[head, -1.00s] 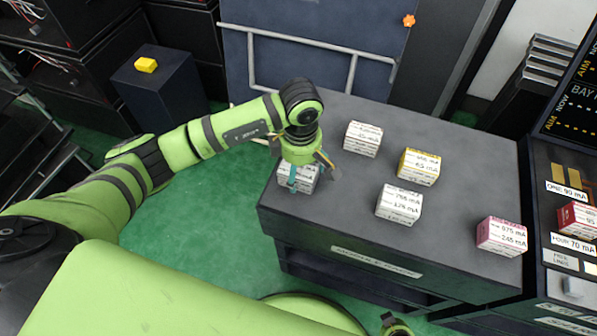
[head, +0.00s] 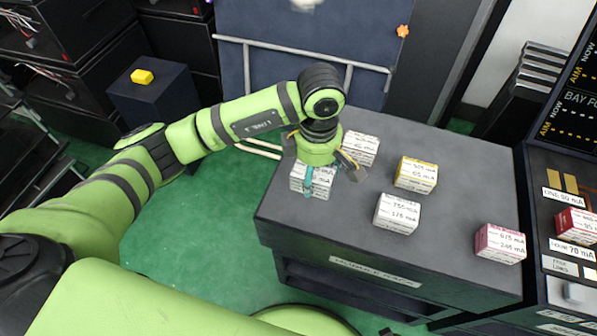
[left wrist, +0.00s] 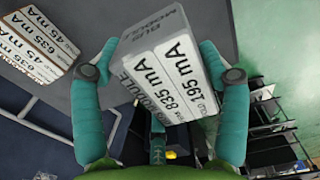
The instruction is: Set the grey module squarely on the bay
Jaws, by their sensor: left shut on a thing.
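In the left wrist view the same module (left wrist: 165,68) sits between the two teal fingers (left wrist: 163,75), tilted in the picture, with "BUS MODULE", "835 mA" and "195 mA" readable. The gap under it is hard to judge. My right gripper is not clearly in view.
On the bench (head: 345,225) stand a white block (head: 362,148) close behind the gripper, a yellow-topped block (head: 415,174), another white block (head: 397,213) and a pink block (head: 500,243). A red block (head: 577,223) sits on the right-hand unit. The front middle of the bench is clear.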

